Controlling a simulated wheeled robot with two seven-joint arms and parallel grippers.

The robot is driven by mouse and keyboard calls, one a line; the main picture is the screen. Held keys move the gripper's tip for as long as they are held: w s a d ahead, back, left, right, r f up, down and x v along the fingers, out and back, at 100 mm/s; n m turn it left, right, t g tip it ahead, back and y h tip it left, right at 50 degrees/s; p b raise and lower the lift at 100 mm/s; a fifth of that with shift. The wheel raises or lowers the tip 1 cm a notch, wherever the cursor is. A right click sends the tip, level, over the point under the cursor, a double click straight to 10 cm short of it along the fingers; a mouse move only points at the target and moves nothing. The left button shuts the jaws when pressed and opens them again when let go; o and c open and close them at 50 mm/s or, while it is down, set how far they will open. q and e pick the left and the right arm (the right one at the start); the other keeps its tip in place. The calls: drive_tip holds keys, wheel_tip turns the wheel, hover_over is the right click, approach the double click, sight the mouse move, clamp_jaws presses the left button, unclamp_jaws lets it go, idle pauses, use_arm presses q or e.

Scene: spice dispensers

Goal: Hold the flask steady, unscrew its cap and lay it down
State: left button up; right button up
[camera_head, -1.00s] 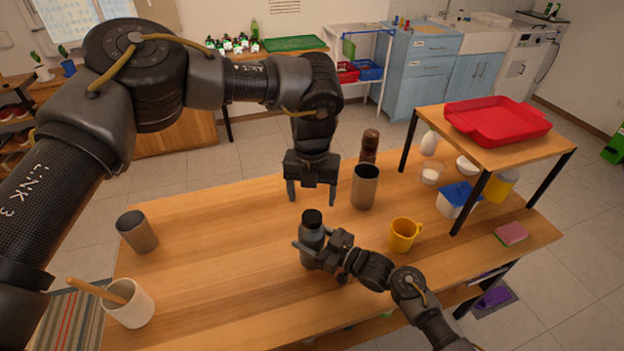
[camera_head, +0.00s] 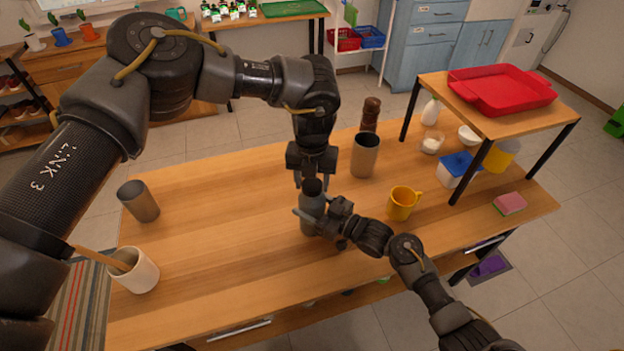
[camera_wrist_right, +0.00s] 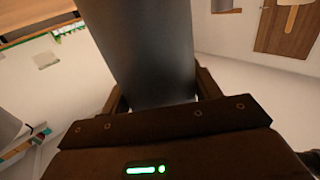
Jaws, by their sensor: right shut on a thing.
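The grey flask (camera_head: 310,214) stands upright near the middle of the table, with its black cap (camera_head: 312,187) on top. My right gripper (camera_head: 314,217) is shut around the flask's body from the right and front. In the right wrist view the flask (camera_wrist_right: 152,50) fills the middle between the fingers. I cannot tell whether its base touches the table. My left gripper (camera_head: 312,180) points down just behind and above the cap, with its fingers apart. The cap hides part of the fingers, and I cannot tell whether they touch it.
A brown-grey tumbler (camera_head: 365,155) and a dark brown grinder (camera_head: 370,114) stand behind right. A yellow mug (camera_head: 403,204) is to the right. A grey tumbler (camera_head: 139,201) and a white pot (camera_head: 139,276) are left. The table (camera_head: 220,230) is bare left of the flask.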

use_arm(q)
drive_tip(key=c, duration=0.6)
drive_tip(key=shift+o, duration=0.3)
drive_tip(key=n, duration=0.4)
drive_tip(key=shift+n, duration=0.3)
drive_tip(key=n, duration=0.4)
drive_tip(key=shift+r+n, duration=0.1)
drive_tip(key=shift+n, duration=0.2)
drive_tip(key=shift+c, duration=0.2)
drive_tip(key=o, duration=0.8)
drive_tip(key=shift+a, duration=0.1)
drive_tip(key=shift+o, duration=0.2)
